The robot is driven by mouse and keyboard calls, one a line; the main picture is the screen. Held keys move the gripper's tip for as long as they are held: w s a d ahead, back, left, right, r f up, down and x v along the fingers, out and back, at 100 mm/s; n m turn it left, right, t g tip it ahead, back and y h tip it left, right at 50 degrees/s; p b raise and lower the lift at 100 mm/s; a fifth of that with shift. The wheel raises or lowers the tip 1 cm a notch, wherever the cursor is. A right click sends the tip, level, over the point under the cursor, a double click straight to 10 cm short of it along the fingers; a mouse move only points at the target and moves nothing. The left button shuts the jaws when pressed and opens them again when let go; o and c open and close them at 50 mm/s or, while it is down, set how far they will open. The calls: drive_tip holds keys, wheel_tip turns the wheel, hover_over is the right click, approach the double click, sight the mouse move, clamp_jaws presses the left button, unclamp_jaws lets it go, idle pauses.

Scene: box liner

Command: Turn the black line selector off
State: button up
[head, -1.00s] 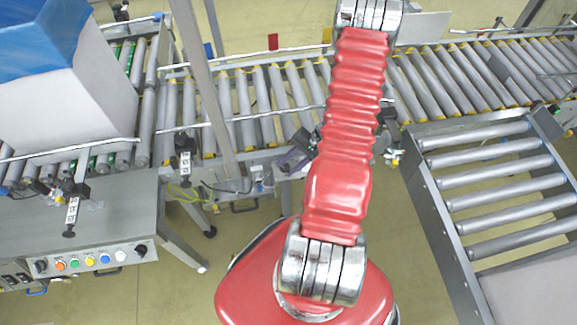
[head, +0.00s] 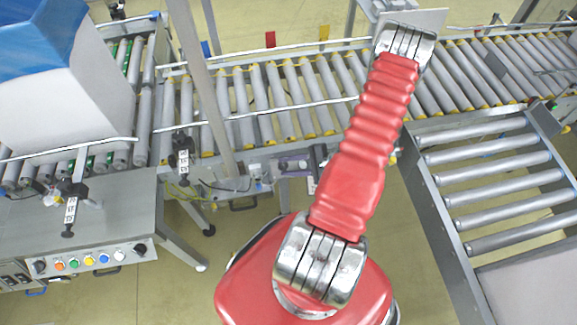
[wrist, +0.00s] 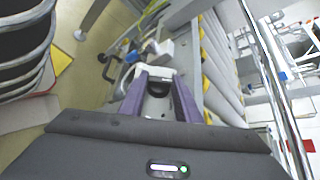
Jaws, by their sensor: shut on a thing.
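My gripper (wrist: 158,80) has purple fingers, closed on a small dark knob, which I take for the black line selector (wrist: 158,89), beside the conveyor. A pale surface surrounds the knob between the fingers. The purple fingers (head: 291,165) also show in the head view, low along the conveyor's near side and pointing left. The selector cannot be made out in the head view, and its setting cannot be read.
The roller conveyor (head: 270,105) runs behind my gripper. A small grey box with cables (head: 260,178) is just left of the fingers. A control panel (head: 90,262) with coloured buttons stands at lower left. A second roller section (head: 495,180) is at right.

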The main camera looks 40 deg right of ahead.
drive_tip(key=shift+w+d+r, duration=0.1)
drive_tip(key=shift+d, duration=0.2)
drive_tip(key=o, duration=1)
drive_tip(key=shift+a, duration=0.1)
drive_tip(key=shift+o, duration=0.2)
drive_tip(key=v, duration=1.4)
drive_tip(key=shift+a+f, duration=0.15)
drive_tip(key=shift+f, duration=0.15)
drive_tip(key=shift+m, duration=0.4)
